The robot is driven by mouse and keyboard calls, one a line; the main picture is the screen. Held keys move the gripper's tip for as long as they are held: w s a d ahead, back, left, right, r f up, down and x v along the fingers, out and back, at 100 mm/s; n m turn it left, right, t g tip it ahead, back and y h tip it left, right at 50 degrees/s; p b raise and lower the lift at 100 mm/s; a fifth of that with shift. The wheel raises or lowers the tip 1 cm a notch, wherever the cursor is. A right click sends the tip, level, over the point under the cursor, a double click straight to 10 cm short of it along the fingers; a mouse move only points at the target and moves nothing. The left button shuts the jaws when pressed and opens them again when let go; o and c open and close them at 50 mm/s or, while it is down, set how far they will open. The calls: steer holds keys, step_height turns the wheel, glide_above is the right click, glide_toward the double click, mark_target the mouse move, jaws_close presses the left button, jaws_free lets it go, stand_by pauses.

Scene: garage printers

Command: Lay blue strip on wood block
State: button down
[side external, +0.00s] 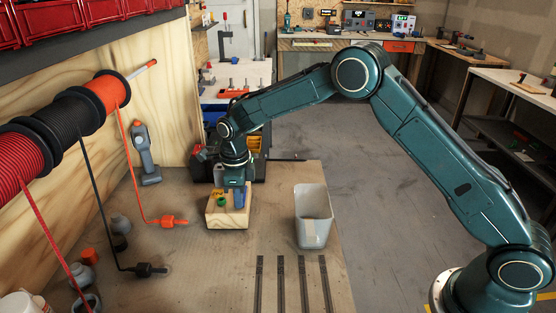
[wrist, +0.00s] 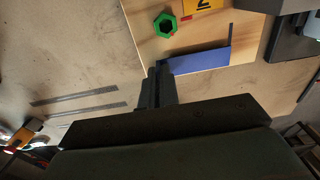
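The wood block (side external: 226,219) sits on the bench in the side view, and its pale top (wrist: 196,38) fills the upper middle of the wrist view. The blue strip (wrist: 200,61) shows over the block near one edge in the wrist view; in the side view the blue strip (side external: 239,198) shows just below my gripper (side external: 236,184). My gripper's dark fingers (wrist: 158,82) look close together at one end of the strip. Whether they grip it, and whether it rests fully on the block, I cannot tell.
A green hex nut (wrist: 165,24) and a yellow numbered tag (wrist: 203,4) are on the block. A grey bin (side external: 313,216) stands to its right. Dark strips (side external: 281,284) lie in front on the bench. Spools (side external: 74,115) and an orange-tipped cable (side external: 168,220) are at left.

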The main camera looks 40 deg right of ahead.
steer(key=shift+f, duration=0.3)
stand_by(0.5)
steer(key=c, duration=1.6)
jaws_free()
steer(key=shift+r, duration=0.15)
step_height(320, 180, up, 14)
steer(key=shift+f, duration=0.25)
